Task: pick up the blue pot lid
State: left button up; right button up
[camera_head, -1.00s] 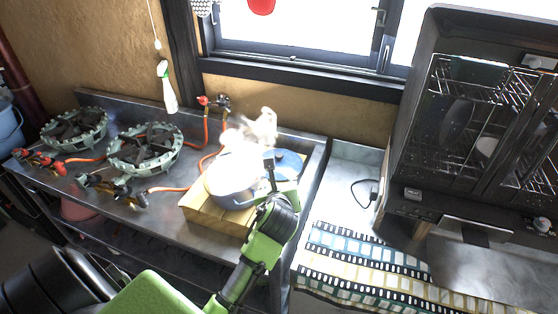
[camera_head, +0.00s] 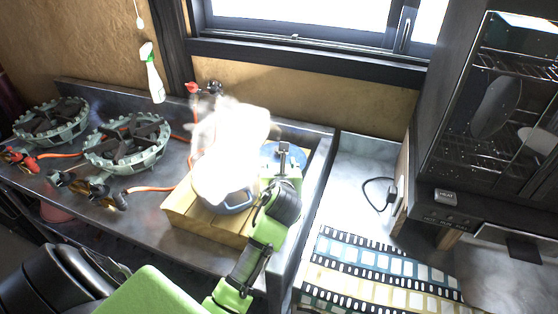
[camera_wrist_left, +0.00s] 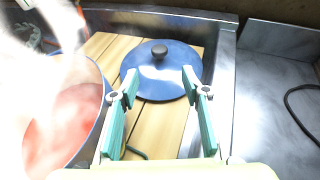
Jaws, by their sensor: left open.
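The blue pot lid (camera_head: 270,151) lies on a wooden board (camera_head: 180,207), partly hidden behind my left gripper (camera_head: 284,152) in the head view. In the left wrist view the lid (camera_wrist_left: 160,82) lies flat with its dark round knob (camera_wrist_left: 159,51) up. My left gripper (camera_wrist_left: 160,80) is open and empty, its teal fingers apart on either side of the lid's near part. The knob is beyond the fingertips. I cannot tell whether the fingers touch the lid. My right gripper is not in view.
A blue pot (camera_head: 237,204) stands on the board left of the lid, with white steam (camera_head: 228,140) over it and reddish contents in the wrist view. Two burners (camera_head: 127,140) stand farther left. A raised metal edge (camera_wrist_left: 222,80) runs right of the board.

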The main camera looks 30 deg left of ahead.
aim_at(280, 157)
pick_arm(q)
jog(key=x, duration=0.6)
jog(key=shift+w+a, duration=0.2)
jog(key=shift+w, duration=0.15)
jog(key=shift+r+x, duration=0.1)
jog(key=shift+x, duration=1.3)
jog(key=shift+r+x, duration=0.15)
jog(key=shift+x, duration=1.25)
jog(key=shift+a, duration=0.1)
jog(key=shift+r, duration=0.1)
grip_shut()
